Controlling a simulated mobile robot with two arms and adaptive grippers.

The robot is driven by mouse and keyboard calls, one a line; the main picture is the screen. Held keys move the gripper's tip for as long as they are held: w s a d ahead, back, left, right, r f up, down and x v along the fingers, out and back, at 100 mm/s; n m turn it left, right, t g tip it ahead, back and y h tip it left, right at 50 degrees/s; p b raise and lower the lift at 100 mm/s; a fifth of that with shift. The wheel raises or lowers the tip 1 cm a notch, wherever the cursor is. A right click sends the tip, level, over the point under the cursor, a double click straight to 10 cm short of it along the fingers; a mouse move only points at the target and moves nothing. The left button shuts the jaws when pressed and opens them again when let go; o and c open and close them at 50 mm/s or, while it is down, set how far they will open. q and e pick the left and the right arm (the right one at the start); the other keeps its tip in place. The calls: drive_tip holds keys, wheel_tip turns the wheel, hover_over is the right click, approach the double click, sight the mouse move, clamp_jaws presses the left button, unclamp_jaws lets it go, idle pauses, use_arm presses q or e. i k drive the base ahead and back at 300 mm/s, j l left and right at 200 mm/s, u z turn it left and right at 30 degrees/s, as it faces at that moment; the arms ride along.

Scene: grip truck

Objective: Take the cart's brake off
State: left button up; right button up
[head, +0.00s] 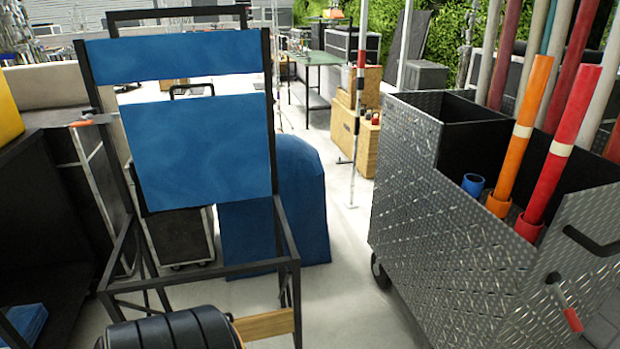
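The cart (450,215) is a tall box of silver diamond-plate metal at the right, with open black compartments on top. Neither of my grippers is in view.
A tall chair with blue fabric (200,150) and a black frame stands at left centre. Orange (520,140) and red (563,145) tubes rise from the cart. A blue covered object (300,205) stands behind the chair. Pale floor (345,290) is clear between chair and cart.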

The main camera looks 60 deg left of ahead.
sight(553, 278)
drive_tip(key=l+u, duration=0.1)
drive_tip(key=u, duration=0.35)
drive_tip(key=l+u, duration=0.15)
drive_tip(key=u, duration=0.3)
drive_tip(key=l+u, duration=0.15)
drive_tip(key=u, duration=0.25)
drive_tip(key=l+u, duration=0.15)
drive_tip(key=u, duration=0.3)
drive_tip(key=l+u, duration=0.15)
drive_tip(key=u, duration=0.3)
drive_tip(key=k+l+u, duration=0.35)
drive_tip(key=l, duration=0.15)
drive_tip(key=k+l+u, duration=0.35)
drive_tip(key=k+l, duration=0.15)
drive_tip(key=l, duration=0.15)
